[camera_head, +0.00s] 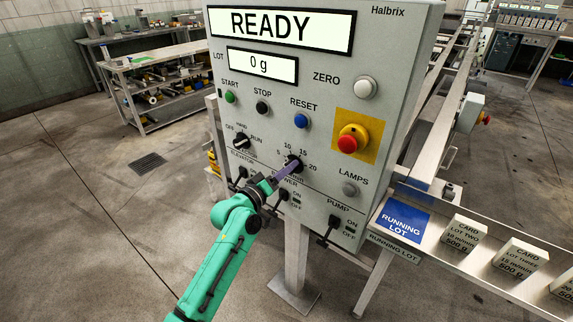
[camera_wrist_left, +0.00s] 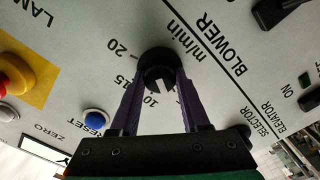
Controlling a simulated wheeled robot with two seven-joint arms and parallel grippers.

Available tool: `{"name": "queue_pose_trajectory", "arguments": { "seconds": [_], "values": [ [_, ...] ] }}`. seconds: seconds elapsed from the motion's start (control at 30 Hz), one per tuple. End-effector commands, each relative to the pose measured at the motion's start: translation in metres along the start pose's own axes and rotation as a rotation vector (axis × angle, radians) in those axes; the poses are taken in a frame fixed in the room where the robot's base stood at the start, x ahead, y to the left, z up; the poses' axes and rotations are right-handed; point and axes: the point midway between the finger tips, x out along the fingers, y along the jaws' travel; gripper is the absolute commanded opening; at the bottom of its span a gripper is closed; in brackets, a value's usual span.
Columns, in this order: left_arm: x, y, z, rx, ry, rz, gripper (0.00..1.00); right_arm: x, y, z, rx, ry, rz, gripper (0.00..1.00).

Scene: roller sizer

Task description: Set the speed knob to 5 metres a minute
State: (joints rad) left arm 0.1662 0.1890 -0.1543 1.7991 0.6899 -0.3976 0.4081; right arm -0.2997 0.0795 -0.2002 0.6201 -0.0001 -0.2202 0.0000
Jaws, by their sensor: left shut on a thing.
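The black speed knob (camera_head: 294,163) is on the grey control panel (camera_head: 395,90), inside a scale marked 5, 10, 15 and 20. It also shows in the left wrist view (camera_wrist_left: 157,62), with a white pointer mark facing the 10 side of the scale. The exact reading is hard to tell, and the 5 is hidden in that view. My left gripper (camera_head: 284,169) is shut on the knob, its two purple fingers on either side of it. In the left wrist view the fingers (camera_wrist_left: 157,82) straddle the knob. My right gripper is not in view.
The panel has a READY display (camera_head: 281,28), start, stop and reset buttons, a yellow-backed red button (camera_head: 349,141), a selector (camera_head: 241,141) and a pump switch (camera_head: 327,237). The floor at left is clear.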

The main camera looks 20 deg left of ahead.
Motion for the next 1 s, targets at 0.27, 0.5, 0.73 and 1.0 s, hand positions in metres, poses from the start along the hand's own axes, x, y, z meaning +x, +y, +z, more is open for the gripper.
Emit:
{"name": "queue_pose_trajectory", "arguments": {
  "seconds": [0.27,0.5,0.73,1.0],
  "values": [
    [0.0000,0.0009,-0.0011,-0.156,0.001,0.001,0.00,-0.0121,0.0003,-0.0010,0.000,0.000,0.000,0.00],
    [-0.0001,-0.0004,-0.0003,-0.213,0.001,0.000,0.00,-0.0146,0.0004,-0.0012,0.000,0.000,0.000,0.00],
    [-0.0001,-0.0008,0.0001,-0.223,0.001,0.000,0.00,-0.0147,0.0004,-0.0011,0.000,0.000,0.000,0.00],
    [-0.0001,-0.0007,0.0001,-0.223,0.001,0.000,0.73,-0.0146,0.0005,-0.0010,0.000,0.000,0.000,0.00]
  ]
}}
